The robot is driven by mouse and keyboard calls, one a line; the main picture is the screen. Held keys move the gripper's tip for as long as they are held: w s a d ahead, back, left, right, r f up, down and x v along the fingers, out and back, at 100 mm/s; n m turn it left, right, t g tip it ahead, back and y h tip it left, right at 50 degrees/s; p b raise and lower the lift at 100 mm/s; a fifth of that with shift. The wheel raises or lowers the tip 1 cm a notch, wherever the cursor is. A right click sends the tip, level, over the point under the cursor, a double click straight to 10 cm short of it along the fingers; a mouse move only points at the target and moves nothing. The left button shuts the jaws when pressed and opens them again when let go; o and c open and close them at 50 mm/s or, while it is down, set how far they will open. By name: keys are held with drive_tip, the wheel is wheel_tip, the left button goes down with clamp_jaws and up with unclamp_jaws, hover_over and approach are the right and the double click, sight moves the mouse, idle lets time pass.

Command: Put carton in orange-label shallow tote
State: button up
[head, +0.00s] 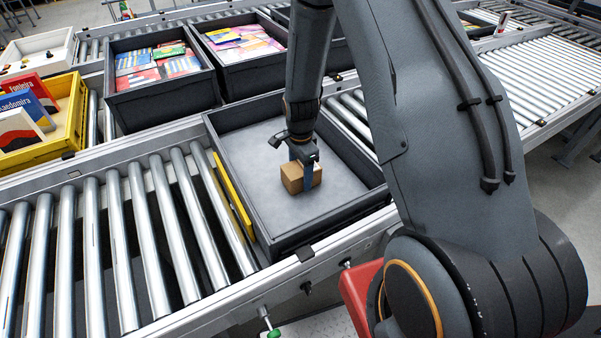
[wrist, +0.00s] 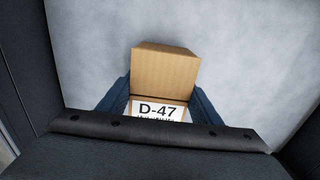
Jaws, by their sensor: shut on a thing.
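The carton (head: 292,184) is a small brown box inside a shallow dark grey tote (head: 290,242) on the roller conveyor. My gripper (head: 303,170) reaches down into this tote and is shut on the carton. In the wrist view the carton (wrist: 165,68) sits between the two blue fingers, and a white label reading D-47 shows on it. The carton is at or close to the tote floor; I cannot tell whether it touches. A yellow strip (head: 232,193) runs along the tote's left outer side. I see no clearly orange label.
Two dark totes (head: 165,98) (head: 250,70) behind hold colourful flat packs and books. A yellow tote (head: 68,140) with books stands at the left. Bare rollers (head: 110,235) lie left of the grey tote, whose floor is otherwise clear. Its walls stand around my gripper.

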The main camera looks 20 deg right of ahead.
sight(300, 167)
drive_tip(key=shift+f, duration=0.25)
drive_tip(key=o, duration=1.2)
drive_tip(key=shift+c, duration=0.2)
wheel_tip(300, 167, up, 12)
drive_tip(key=b, duration=0.3)
drive_tip(key=shift+r+b, duration=0.15)
drive_tip(key=shift+b, duration=0.2)
drive_tip(key=s+r+n, duration=0.4)
drive_tip(key=s+n, duration=0.4)
drive_tip(key=s+a+r+n+t, duration=0.1)
drive_tip(key=s+r+n, duration=0.3)
drive_tip(key=s+n, duration=0.3)
drive_tip(key=shift+s+n+t, duration=0.3)
drive_tip(key=shift+s+n, duration=0.1)
drive_tip(key=shift+s, duration=0.55)
drive_tip(key=shift+r, duration=0.1)
